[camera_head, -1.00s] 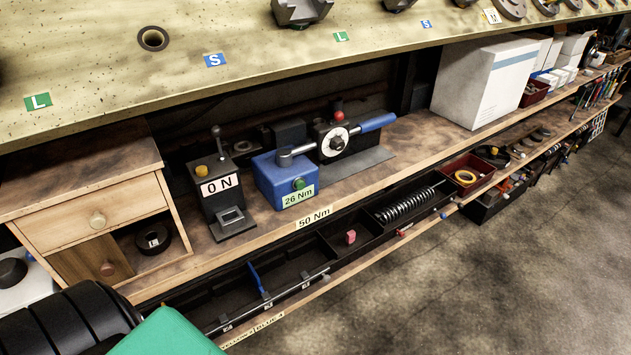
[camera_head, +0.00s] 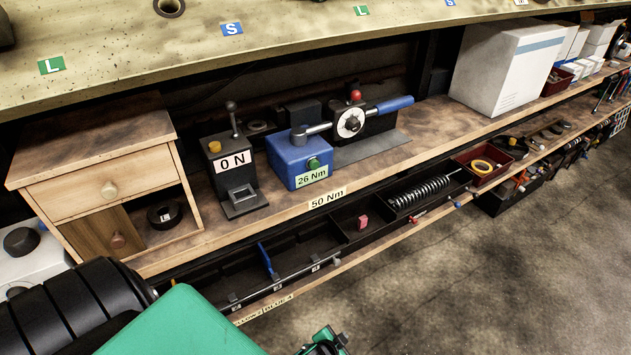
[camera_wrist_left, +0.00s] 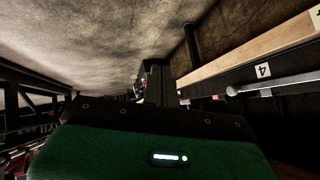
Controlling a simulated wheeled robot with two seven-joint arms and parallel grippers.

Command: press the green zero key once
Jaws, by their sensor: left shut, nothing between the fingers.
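A blue box (camera_head: 287,160) stands on the wooden shelf with a round green key (camera_head: 314,164) on its front, above a "26 Nm" display label. No zero mark is readable on the key. My left gripper (camera_head: 327,343) shows only in part at the bottom edge, in front of and below the shelf, well apart from the key. Its fingers are shut and empty. The left wrist view shows the gripper (camera_wrist_left: 155,85) dark and small, with the floor beyond it. My right gripper is in neither view.
Left of the box stands a black unit (camera_head: 232,174) reading "0 N" with a yellow button and lever. A torque tool (camera_head: 352,122) with a blue handle lies behind the box. Black trays (camera_head: 340,235) line the lower shelf edge. Floor (camera_head: 480,290) is clear at right.

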